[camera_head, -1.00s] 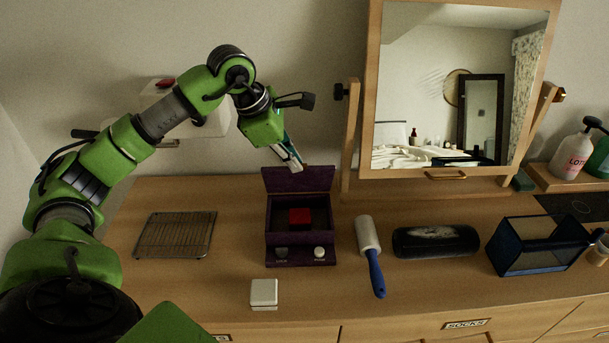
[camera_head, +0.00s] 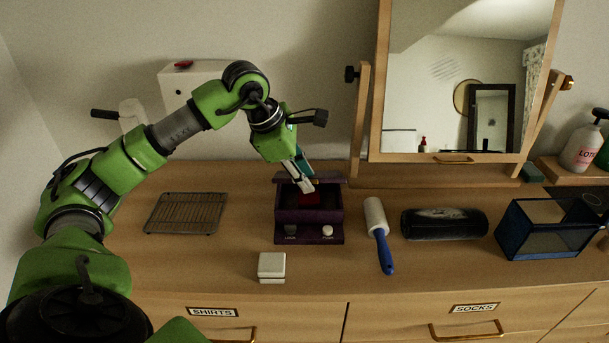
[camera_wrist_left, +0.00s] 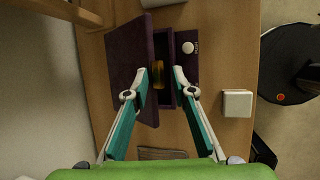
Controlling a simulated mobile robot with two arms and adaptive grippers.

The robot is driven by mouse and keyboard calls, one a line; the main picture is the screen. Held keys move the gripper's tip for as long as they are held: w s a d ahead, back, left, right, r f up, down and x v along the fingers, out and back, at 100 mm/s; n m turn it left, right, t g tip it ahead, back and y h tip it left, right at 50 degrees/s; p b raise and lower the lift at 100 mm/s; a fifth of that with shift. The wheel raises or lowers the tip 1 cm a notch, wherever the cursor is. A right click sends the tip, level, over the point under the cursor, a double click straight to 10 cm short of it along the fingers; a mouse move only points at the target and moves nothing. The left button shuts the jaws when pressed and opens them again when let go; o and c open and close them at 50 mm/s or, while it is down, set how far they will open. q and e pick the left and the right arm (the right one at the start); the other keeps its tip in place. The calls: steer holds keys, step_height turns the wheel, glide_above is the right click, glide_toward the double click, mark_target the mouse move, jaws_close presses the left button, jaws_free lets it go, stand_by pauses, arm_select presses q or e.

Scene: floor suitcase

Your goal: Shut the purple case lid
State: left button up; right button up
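My right gripper is not in view.
A wire rack (camera_head: 186,213) lies left of the case, and a white box (camera_head: 272,267) sits in front. A lint roller (camera_head: 378,235), a dark case (camera_head: 444,224) and a blue glass box (camera_head: 541,240) stand to the right. The mirror (camera_head: 455,80) rises behind.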

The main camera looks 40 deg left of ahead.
arm_select(q)
steer(key=shift+s+d+r, duration=0.1)
steer(key=shift+s+r, duration=0.05)
steer(key=shift+s, duration=0.05)
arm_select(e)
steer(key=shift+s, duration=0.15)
arm_select(q)
steer(key=shift+s, duration=0.1)
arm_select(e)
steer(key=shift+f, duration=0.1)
arm_select(q)
steer(key=s+d+r+b, duration=0.1)
steer(key=s+r+b, duration=0.1)
steer(key=s, duration=0.4)
steer(key=s+d+r+b, duration=0.1)
steer(key=s+r, duration=0.4)
steer(key=s, duration=0.2)
steer(key=shift+s+d+b, duration=0.25)
steer(key=shift+d+b, duration=0.1)
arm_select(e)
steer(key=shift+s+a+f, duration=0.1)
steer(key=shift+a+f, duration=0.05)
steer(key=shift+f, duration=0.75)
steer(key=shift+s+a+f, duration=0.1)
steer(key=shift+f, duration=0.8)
arm_select(q)
steer(key=shift+r, duration=0.1)
